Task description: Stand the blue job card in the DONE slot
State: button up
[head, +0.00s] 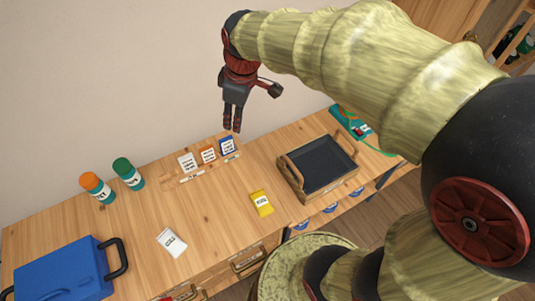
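The blue job card (227,146) stands at the right end of a wooden card rack (212,166) near the back of the table. An orange card (208,154) and a white card (187,162) stand to its left in the same rack. Small white labels sit along the rack's front, but their words are too small to read, so I cannot tell which slot is DONE. My gripper (232,131) points down above the rack's right end, close to the blue card in the picture. Its two fingers look close together with nothing visible between them; their opening is unclear.
A dark tray with wooden sides (326,187) is to the right. A yellow box (261,203) and a white box (172,242) lie on the table. Orange-capped (103,193) and green-capped (134,182) bottles stand left, behind a blue case (62,272). The centre is clear.

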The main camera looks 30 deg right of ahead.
jog(key=s+r+m+t, duration=0.2)
jog(key=s+m, duration=0.7)
jog(key=s, duration=0.8)
jog(key=shift+s+r+t+h, duration=0.3)
jog(key=shift+s+r+t, duration=0.1)
jog(key=shift+r, duration=0.25)
jog(key=shift+a, duration=0.1)
